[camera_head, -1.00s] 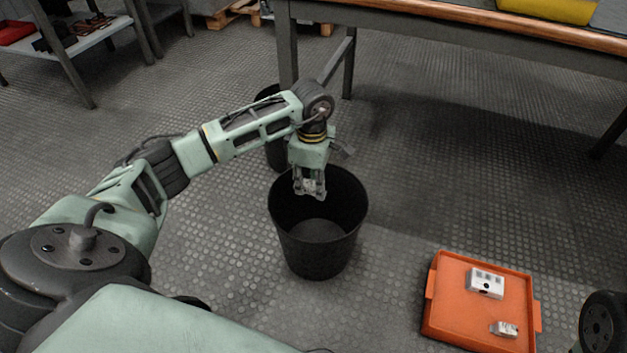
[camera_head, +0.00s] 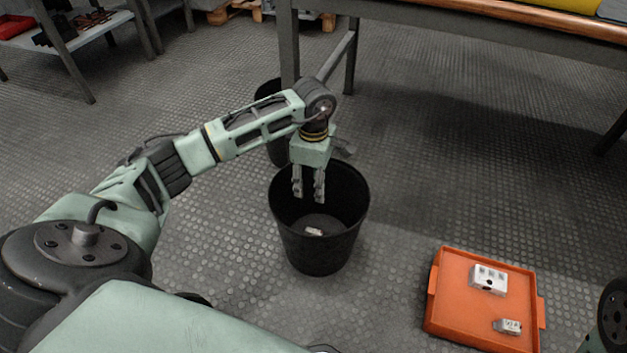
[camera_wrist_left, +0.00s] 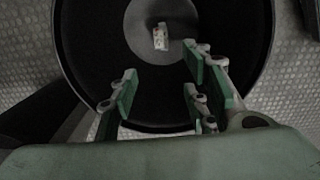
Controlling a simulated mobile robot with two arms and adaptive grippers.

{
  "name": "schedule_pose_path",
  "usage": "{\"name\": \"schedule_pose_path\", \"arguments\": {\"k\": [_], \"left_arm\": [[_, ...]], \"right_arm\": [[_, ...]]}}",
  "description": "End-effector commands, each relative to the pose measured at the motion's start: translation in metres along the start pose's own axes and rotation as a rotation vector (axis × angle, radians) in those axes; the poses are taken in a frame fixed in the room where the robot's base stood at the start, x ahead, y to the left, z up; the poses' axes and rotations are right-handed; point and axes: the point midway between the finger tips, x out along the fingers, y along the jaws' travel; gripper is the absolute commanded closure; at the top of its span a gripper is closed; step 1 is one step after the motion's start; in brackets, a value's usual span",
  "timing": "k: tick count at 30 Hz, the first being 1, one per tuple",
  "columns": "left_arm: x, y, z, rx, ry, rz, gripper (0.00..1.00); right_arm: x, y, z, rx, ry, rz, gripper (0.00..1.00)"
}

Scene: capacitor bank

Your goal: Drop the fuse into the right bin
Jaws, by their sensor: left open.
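The fuse (camera_head: 314,231) is a small whitish piece lying at the bottom of the black bin (camera_head: 320,253). It also shows on the bin floor in the left wrist view (camera_wrist_left: 161,37). My left gripper (camera_head: 309,197) points down over the mouth of this bin, its fingers spread and empty. The open fingers also show in the left wrist view (camera_wrist_left: 160,95), apart from the fuse. A second black bin (camera_head: 277,150) stands behind, partly hidden by my left arm. My right gripper is not in view.
An orange tray (camera_head: 455,322) on the floor at the lower right holds a white box (camera_head: 488,279) and a small whitish part (camera_head: 507,327). A workbench (camera_head: 450,15) stands behind the bins. The floor between bin and tray is clear.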

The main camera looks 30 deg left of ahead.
Motion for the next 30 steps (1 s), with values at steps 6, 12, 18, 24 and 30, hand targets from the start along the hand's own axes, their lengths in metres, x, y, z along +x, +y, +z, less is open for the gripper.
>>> {"name": "schedule_pose_path", "arguments": {"k": [6, 12, 18, 24, 30], "left_arm": [[-0.009, 0.001, 0.000, 0.000, 0.000, 0.001, 0.57], [-0.048, 0.002, 0.000, 0.000, 0.000, 0.005, 0.57], [-0.089, 0.001, 0.000, 0.000, -0.001, 0.004, 0.57], [-0.114, 0.001, 0.000, 0.000, 0.000, 0.002, 0.57], [-0.120, 0.000, 0.000, 0.000, 0.000, 0.000, 0.57]], "right_arm": [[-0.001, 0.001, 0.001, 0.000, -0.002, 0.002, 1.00], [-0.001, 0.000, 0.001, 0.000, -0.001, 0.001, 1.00], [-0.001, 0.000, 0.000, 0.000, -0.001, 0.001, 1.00], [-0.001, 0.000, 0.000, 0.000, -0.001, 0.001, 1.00], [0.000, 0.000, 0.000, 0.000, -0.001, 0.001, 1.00]]}}
